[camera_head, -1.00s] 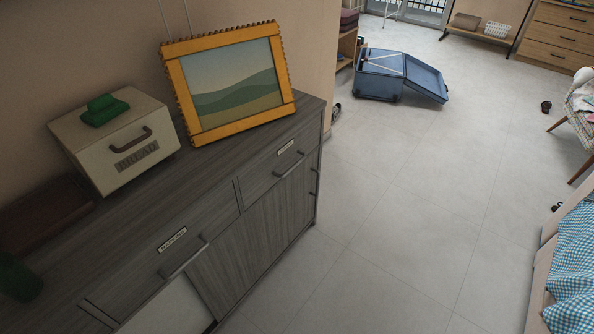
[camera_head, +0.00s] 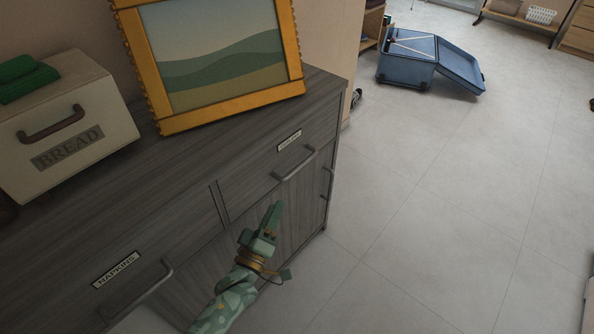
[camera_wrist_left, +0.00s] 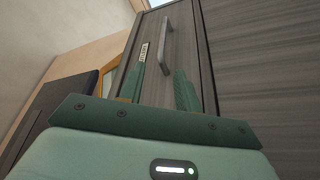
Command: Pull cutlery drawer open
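The cutlery drawer (camera_head: 262,187) is the right-hand drawer of the grey wooden sideboard. It is shut, with a small label (camera_head: 289,141) and a bar handle (camera_head: 298,164). In the left wrist view the handle (camera_wrist_left: 166,45) lies ahead, between the two green fingers. My left gripper (camera_head: 272,216) is in front of the sideboard, below and a little left of that handle, and apart from it. In the left wrist view my left gripper (camera_wrist_left: 160,92) is open with nothing between its fingers. My right gripper is not in view.
A drawer labelled NAPKINS (camera_head: 135,275) is at the left. A bread box (camera_head: 65,130) and a yellow-framed picture (camera_head: 215,60) stand on the sideboard top.

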